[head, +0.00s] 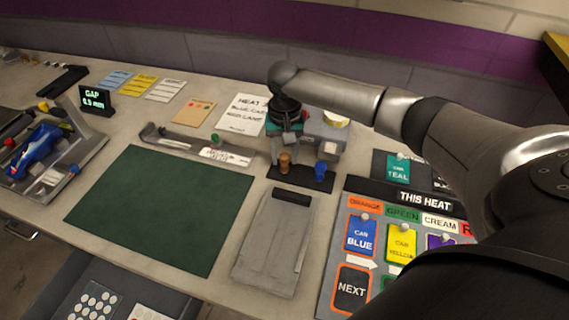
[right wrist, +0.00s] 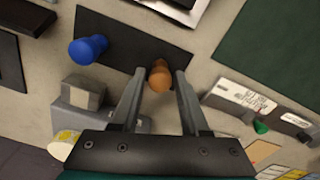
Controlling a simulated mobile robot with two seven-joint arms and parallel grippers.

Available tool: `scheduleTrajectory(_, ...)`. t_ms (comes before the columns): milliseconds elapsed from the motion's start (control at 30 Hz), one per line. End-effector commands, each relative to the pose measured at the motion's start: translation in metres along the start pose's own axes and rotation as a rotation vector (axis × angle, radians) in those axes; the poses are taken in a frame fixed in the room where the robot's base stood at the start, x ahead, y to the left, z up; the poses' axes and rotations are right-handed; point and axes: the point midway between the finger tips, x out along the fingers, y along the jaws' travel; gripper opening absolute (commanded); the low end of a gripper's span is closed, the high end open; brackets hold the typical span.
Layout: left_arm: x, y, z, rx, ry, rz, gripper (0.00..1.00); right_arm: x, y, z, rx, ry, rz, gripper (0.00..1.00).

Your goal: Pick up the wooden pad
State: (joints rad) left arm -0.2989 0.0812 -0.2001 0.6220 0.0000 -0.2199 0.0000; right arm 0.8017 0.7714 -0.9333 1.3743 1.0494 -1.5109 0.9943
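The wooden pad (head: 285,163) is a small brown, knob-shaped piece standing upright on a dark mat (head: 298,177). It also shows in the right wrist view (right wrist: 160,77). A blue knob-shaped piece (head: 320,171) stands on the same mat, to its right in the head view. My right gripper (head: 287,148) is above the wooden pad, pointing down. In the right wrist view its fingers are apart, one on each side of the pad, with gaps visible beside it. I cannot tell how far down the fingers reach. My left gripper is not in view.
A grey tray-like board (head: 272,245) lies in front of the mat. A green mat (head: 160,205) lies to the left, and a heat board with cards (head: 385,195) to the right. A grey block (head: 328,133) stands close behind the gripper.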

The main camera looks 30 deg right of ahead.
Motion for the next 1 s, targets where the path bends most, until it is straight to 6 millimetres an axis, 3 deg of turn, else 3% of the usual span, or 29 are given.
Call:
scheduleTrajectory(67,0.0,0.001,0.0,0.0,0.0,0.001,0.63,0.0,0.0,0.0,0.0,0.0,0.0,0.34)
scheduleTrajectory(367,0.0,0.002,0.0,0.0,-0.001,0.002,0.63,0.0,0.0,0.0,0.001,0.0,0.0,0.01)
scheduleTrajectory(833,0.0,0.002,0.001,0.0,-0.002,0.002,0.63,-0.003,0.0,-0.001,0.001,0.001,-0.001,0.0)
scheduleTrajectory(1000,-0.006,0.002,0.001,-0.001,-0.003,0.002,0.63,-0.023,0.0,-0.001,0.001,0.003,-0.003,0.0)
